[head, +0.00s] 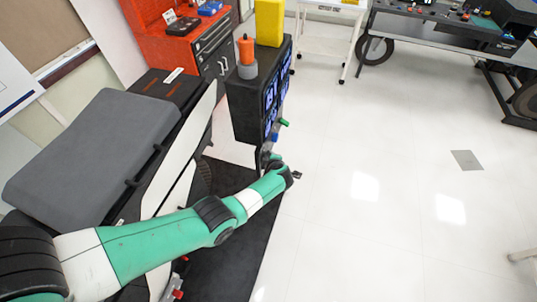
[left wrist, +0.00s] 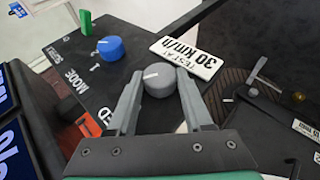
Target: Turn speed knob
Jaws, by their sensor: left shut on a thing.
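The grey speed knob (left wrist: 158,82), with a white pointer line, sits between the fingertips of my left gripper (left wrist: 159,75) in the left wrist view. The gripper is shut on it, one finger on each side. The label by the knob is partly hidden by a finger; only its last letters show. In the head view my left gripper (head: 275,160) is at the lower end of the dark console (head: 246,107), and the grey knob cannot be made out there. My right gripper is in neither view.
A blue mode knob (left wrist: 110,48) and a green switch (left wrist: 86,22) are on the same panel. A white plate reading "TEST AT 30 km/h" (left wrist: 187,58) lies beside the grey knob. The console bears lit screens (head: 271,92). Open white floor (head: 400,180) lies to the right.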

